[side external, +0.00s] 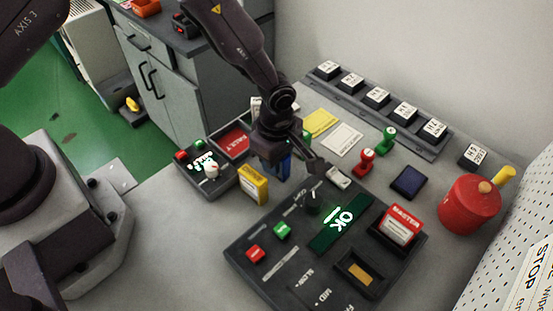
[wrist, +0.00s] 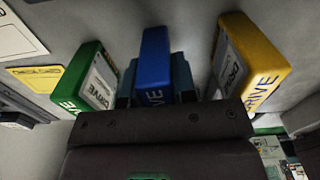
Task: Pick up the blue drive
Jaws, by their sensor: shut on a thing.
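The blue drive (wrist: 154,62) is upright between my gripper's fingers in the wrist view. My gripper (side external: 274,168) is shut on it, pointing down, in the side view. There only a blue part of the drive (side external: 284,167) shows below the gripper; the rest is hidden. I cannot tell whether the drive touches the table. A yellow drive (wrist: 250,62) stands to its right in the wrist view, and a green drive (wrist: 90,80) stands to its left. The yellow drive (side external: 253,185) also shows left of my gripper in the side view.
A dark panel (side external: 265,272) with a lit OK display (side external: 340,222) lies in front. A smaller control box (side external: 205,172) sits at left. Red (side external: 366,163) and green (side external: 387,141) stamp-like objects, a dark blue block (side external: 408,181) and a red canister (side external: 470,205) stand at right.

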